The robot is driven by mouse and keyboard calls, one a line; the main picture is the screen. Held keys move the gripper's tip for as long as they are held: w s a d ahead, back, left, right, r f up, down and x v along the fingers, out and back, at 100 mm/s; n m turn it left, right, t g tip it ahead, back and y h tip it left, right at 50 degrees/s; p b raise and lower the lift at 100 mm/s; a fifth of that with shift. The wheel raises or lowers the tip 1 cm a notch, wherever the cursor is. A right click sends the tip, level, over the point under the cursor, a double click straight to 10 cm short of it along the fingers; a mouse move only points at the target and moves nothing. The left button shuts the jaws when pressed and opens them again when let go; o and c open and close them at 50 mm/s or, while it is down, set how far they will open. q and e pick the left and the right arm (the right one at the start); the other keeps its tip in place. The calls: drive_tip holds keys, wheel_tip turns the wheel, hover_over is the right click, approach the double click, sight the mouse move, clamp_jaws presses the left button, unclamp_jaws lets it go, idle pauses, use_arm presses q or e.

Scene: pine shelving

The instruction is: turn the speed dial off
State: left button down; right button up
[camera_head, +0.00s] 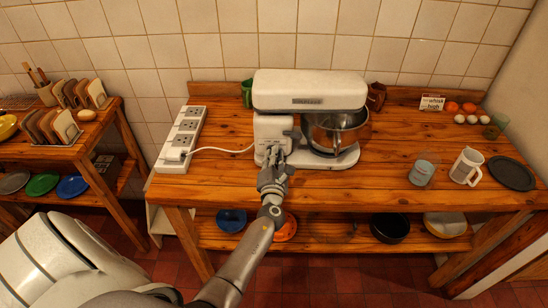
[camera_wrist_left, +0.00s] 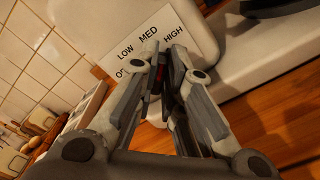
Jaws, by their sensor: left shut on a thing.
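A white stand mixer (camera_head: 310,90) stands on the wooden table, its metal bowl (camera_head: 337,133) on the right. My left gripper (camera_head: 273,158) is at the front of the mixer's base, on the left side. The dial's label (camera_wrist_left: 147,38) reads LOW, MED and HIGH, and a partly covered word starting with O. The fingers hide most of the dial, so its setting cannot be told. My right gripper is not in view.
A white power strip (camera_head: 183,138) with a plugged-in cord lies left of the mixer. A glass (camera_head: 422,172), a white mug (camera_head: 466,166) and a dark plate (camera_head: 511,173) stand to the right. A green cup (camera_head: 246,93) is behind. The table's front middle is clear.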

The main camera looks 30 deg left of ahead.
use_arm(q)
drive_tip(key=n+b, duration=0.2)
drive_tip(key=n, duration=0.3)
drive_tip(key=shift+s+a+n, duration=0.1)
drive_tip(key=shift+a+n, duration=0.05)
drive_tip(key=shift+n, duration=0.15)
drive_tip(key=n+b, duration=0.2)
drive_tip(key=n, duration=0.3)
drive_tip(key=shift+s+a+b, duration=0.1)
drive_tip(key=shift+a+b, duration=0.05)
drive_tip(key=shift+b, duration=0.15)
drive_tip(key=n+b, duration=0.1)
drive_tip(key=n, duration=0.2)
drive_tip(key=n+b, duration=0.2)
drive_tip(key=n, duration=0.1)
drive_tip(key=shift+s+a+f+n+b, duration=0.1)
drive_tip(key=shift+a+n+b, duration=0.1)
drive_tip(key=shift+n+b, duration=0.15)
drive_tip(key=shift+a+n+b, duration=0.1)
drive_tip(key=shift+n+b, duration=1.05)
drive_tip(key=shift+n, duration=1.1)
drive_tip(key=c, duration=1.5)
unclamp_jaws()
drive_tip(key=shift+c, duration=0.2)
drive_tip(key=shift+s, duration=0.1)
